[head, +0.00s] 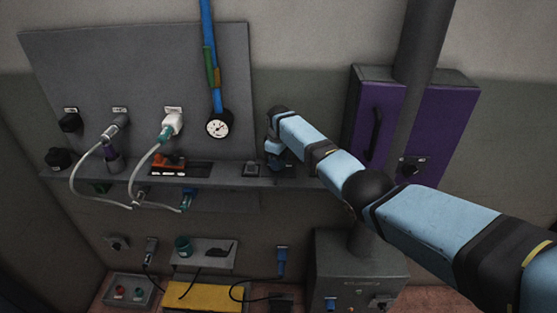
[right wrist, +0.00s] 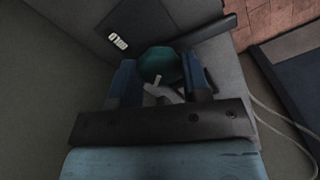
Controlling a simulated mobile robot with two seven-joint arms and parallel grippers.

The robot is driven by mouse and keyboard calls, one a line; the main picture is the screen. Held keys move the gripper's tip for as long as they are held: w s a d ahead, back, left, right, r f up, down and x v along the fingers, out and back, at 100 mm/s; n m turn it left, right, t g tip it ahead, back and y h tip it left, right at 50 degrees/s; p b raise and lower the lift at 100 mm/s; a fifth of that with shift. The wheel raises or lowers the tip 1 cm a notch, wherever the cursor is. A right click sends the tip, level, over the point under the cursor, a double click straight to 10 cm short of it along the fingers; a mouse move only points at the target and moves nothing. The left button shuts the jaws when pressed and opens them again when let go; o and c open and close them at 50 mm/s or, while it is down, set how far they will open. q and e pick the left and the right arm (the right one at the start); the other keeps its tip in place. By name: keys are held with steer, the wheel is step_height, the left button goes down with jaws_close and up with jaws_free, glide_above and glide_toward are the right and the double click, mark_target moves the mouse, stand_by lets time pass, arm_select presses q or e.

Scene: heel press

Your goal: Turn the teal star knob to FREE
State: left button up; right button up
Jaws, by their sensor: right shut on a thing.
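The teal star knob (right wrist: 160,64) shows in the right wrist view between the two blue fingers of my right gripper (right wrist: 160,80). The fingers are shut on its sides. A small pale piece shows just below the knob, partly hidden by the gripper. In the head view my right gripper (head: 276,157) is at the right end of the grey wall shelf, and the knob is hidden there. I cannot read any FREE marking. My left gripper is not in view.
A purple cabinet (head: 432,125) with a dark handle stands right of the gripper. A small white label (right wrist: 118,41) is near the knob.

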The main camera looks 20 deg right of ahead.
steer(key=shift+r+n, duration=0.1)
steer(key=shift+n, duration=0.5)
steer(key=o, duration=1.3)
step_height(320, 180, up, 14)
steer(key=shift+f+b, duration=0.15)
steer(key=shift+b, duration=0.2)
steer(key=shift+f, duration=0.1)
